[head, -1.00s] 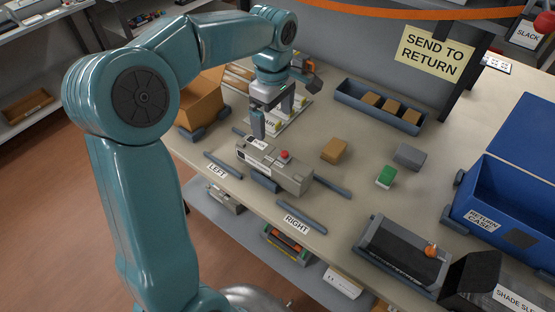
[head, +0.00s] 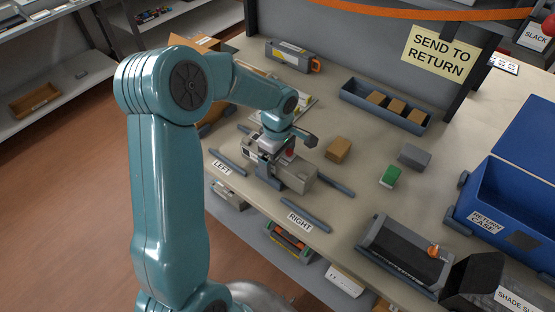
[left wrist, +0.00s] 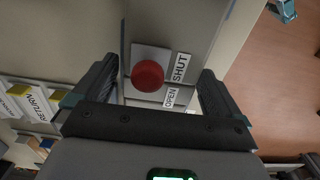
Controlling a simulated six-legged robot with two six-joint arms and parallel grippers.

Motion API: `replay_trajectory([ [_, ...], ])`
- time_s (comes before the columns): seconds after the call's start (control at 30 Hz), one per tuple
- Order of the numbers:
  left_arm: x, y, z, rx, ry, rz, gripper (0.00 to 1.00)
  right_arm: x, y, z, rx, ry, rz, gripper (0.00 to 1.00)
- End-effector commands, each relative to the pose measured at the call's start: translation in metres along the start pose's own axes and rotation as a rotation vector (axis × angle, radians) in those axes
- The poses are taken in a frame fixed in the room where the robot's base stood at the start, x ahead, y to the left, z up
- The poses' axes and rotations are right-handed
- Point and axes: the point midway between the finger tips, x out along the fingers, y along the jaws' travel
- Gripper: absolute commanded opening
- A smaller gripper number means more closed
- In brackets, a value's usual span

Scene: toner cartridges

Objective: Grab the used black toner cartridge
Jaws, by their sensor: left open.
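My left gripper (head: 277,164) is open above the grey box-like device (head: 300,178) between the LEFT and RIGHT labels. In the left wrist view, my open fingers (left wrist: 158,88) stand on either side of the device's red knob (left wrist: 148,75), with SHUT and OPEN labels beside it. A dark cartridge-like unit with an orange knob (head: 433,250) lies in a grey tray at the front right. Another grey and dark unit with a yellow label and orange end (head: 292,56) lies at the back. I cannot tell which is the used black cartridge.
A blue return case (head: 510,205) stands open at the right, near a black shade sleeve box (head: 472,275). A tray of brown blocks (head: 385,105) is at the back. Loose brown (head: 338,149), grey (head: 414,156) and green (head: 390,177) blocks lie mid-table. Rails flank the device.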

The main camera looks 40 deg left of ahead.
Motion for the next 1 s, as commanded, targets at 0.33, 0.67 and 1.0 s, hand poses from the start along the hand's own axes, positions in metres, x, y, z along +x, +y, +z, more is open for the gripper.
replay_trajectory([
  [0.33,0.002,0.0,0.0,0.0,0.0,0.001,0.63,0.0,0.0,0.0,0.0,0.0,0.0,0.43],
  [0.67,0.001,0.001,0.0,0.0,0.001,0.002,0.28,0.0,0.0,0.0,0.0,0.0,0.0,0.43],
  [1.0,-0.037,0.002,0.0,-0.001,0.002,0.009,0.28,0.001,0.0,0.0,0.0,0.0,0.0,0.43],
])
